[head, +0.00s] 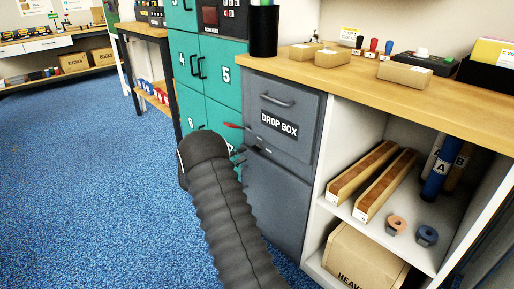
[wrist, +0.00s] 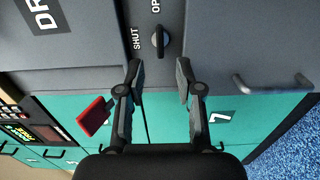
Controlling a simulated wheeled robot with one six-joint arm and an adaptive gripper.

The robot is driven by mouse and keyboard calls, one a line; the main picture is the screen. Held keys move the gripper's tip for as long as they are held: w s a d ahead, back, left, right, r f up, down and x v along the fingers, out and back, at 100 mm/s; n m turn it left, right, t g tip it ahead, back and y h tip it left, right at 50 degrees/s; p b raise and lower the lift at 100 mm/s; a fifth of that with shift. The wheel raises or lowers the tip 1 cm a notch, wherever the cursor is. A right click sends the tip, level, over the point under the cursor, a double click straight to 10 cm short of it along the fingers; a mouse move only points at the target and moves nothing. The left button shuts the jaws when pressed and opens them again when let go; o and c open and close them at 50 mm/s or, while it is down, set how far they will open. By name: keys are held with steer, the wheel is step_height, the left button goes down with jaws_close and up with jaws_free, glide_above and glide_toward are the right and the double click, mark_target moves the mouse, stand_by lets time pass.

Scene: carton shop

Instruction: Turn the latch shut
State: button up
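The latch (wrist: 160,42) is a small dark knob on the grey drop box front, at the top middle of the wrist view. The word SHUT is to its left and OPEN, partly cut off, is above. Its long side runs up and down in the picture, roughly towards OPEN. My gripper (wrist: 160,80) is open and empty, its two fingertips apart just below the latch and not around it. In the head view the drop box (head: 291,105) stands under the counter; my arm hides most of my gripper, and I cannot make out the latch clearly there.
Teal numbered lockers (head: 222,98) stand directly left of the drop box. A red tab (wrist: 95,116) sticks out beside my left finger. A grey bar handle (wrist: 258,84) is to the right. An open shelf (head: 412,242) stands right of the box; blue floor is free at left.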

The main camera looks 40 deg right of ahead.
mark_target(257, 148)
steer(key=d, duration=0.7)
steer(key=shift+w+p, duration=0.25)
steer(key=shift+p, duration=0.15)
steer(key=shift+a, duration=0.1)
steer(key=shift+c, duration=0.2)
